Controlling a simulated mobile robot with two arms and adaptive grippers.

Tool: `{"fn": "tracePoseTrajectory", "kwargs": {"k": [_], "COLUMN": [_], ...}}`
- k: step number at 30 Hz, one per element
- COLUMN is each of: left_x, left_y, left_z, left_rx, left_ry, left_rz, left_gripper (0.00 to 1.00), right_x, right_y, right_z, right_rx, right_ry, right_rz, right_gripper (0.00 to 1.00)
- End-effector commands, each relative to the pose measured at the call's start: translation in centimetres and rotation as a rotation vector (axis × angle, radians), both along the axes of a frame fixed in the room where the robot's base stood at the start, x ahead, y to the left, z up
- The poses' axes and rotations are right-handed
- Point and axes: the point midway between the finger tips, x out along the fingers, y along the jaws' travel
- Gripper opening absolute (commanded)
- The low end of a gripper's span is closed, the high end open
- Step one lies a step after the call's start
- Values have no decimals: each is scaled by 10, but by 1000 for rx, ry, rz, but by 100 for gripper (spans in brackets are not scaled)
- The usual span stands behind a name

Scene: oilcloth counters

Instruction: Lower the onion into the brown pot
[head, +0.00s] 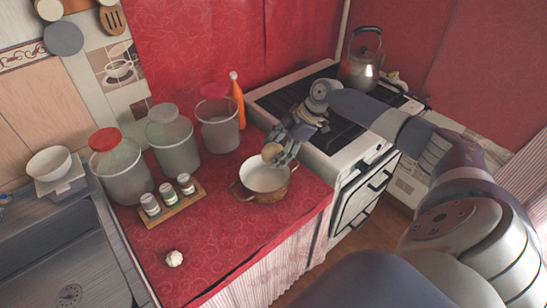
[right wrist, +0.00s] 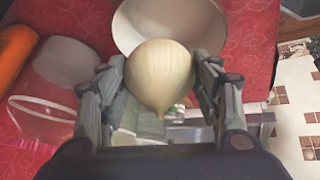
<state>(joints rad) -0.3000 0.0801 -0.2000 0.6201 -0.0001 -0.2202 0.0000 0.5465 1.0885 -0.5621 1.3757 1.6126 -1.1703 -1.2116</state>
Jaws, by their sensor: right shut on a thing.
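The onion (right wrist: 160,75) is pale yellow and sits between the fingers of my right gripper (right wrist: 160,85), which is shut on it. In the head view the onion (head: 271,152) shows at the tips of my right gripper (head: 278,148), above the far part of the pot's opening. The brown pot (head: 264,196) stands on the red counter, with a white inside and two handles. In the right wrist view the pot's pale inside (right wrist: 140,20) shows beyond the onion, which hides part of it. My left gripper is not in view.
Clear canisters (head: 120,170) and an orange bottle (head: 237,95) stand behind and left of the pot. A spice rack (head: 172,208) and a garlic bulb (head: 174,258) are at left. The stove (head: 345,165) with a kettle (head: 361,72) is at right.

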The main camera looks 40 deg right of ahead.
Motion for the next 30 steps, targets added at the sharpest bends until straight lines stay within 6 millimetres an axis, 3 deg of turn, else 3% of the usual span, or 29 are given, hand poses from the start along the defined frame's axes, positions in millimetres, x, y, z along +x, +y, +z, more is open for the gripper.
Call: {"fn": "tracePoseTrajectory", "kwargs": {"k": [10, 30], "left_x": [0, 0], "left_y": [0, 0], "left_z": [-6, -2], "left_rx": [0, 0], "left_ry": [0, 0], "left_rz": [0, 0], "left_gripper": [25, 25], "right_x": [6, 12], "right_y": [-7, 1], "right_z": [-1, -1], "right_rx": [0, 0], "right_ry": [0, 0], "right_rz": [1, -1], "right_gripper": [31, 31]}}
